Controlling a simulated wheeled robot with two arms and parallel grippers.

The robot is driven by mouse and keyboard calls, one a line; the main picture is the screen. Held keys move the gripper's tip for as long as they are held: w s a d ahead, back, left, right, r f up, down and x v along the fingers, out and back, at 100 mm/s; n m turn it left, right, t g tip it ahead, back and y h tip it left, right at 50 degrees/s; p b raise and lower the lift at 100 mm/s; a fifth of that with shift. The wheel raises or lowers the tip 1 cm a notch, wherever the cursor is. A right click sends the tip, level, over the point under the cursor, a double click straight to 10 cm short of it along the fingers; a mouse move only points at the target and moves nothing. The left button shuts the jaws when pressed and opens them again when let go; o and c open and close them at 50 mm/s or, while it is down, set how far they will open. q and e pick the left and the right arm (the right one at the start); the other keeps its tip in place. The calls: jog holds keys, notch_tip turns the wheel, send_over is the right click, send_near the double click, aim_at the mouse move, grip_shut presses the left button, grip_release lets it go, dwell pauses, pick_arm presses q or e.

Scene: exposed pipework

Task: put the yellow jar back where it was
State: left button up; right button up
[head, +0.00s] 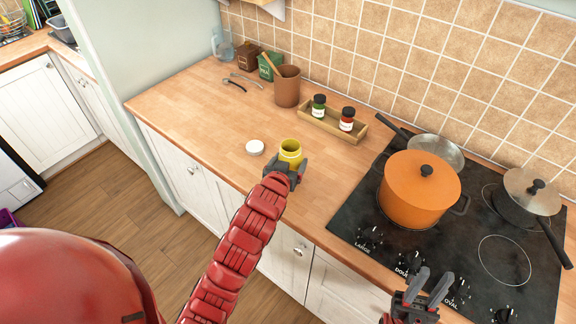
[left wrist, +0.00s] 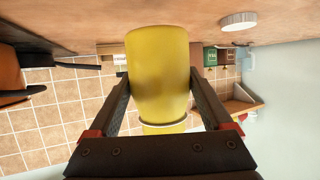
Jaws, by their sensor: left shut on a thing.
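The yellow jar (head: 290,152) is upright with its mouth open, near the front of the wooden counter, and no lid is on it. My left gripper (head: 287,168) is shut on it; the left wrist view shows the jar (left wrist: 158,75) between both fingers. I cannot tell whether its base touches the counter. A white round lid (head: 255,147) lies on the counter just left of it. My right gripper (head: 432,284) is open and empty by the stove front.
A brown utensil pot (head: 287,86) stands left of the tray. Metal utensils (head: 242,80) lie further left. Right of the tray is a black stove (head: 367,216) with an orange pot (head: 418,188) and pans. The counter between jar and tray is clear.

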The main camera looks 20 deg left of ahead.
pick_arm(q)
jog(key=shift+w+a, duration=0.55)
jog(key=shift+w, duration=0.2)
jog(key=shift+w+f+p, duration=0.1)
jog(key=shift+w+p, duration=0.05)
jog(key=shift+p, duration=0.15)
notch_tip(320, 180, down, 3)
jog(key=shift+r+p, duration=0.1)
jog(key=shift+p, duration=0.75)
jog(key=shift+f, duration=0.3)
jog(key=shift+f, duration=0.15)
jog(key=shift+f, duration=0.15)
jog(key=o, duration=1.3)
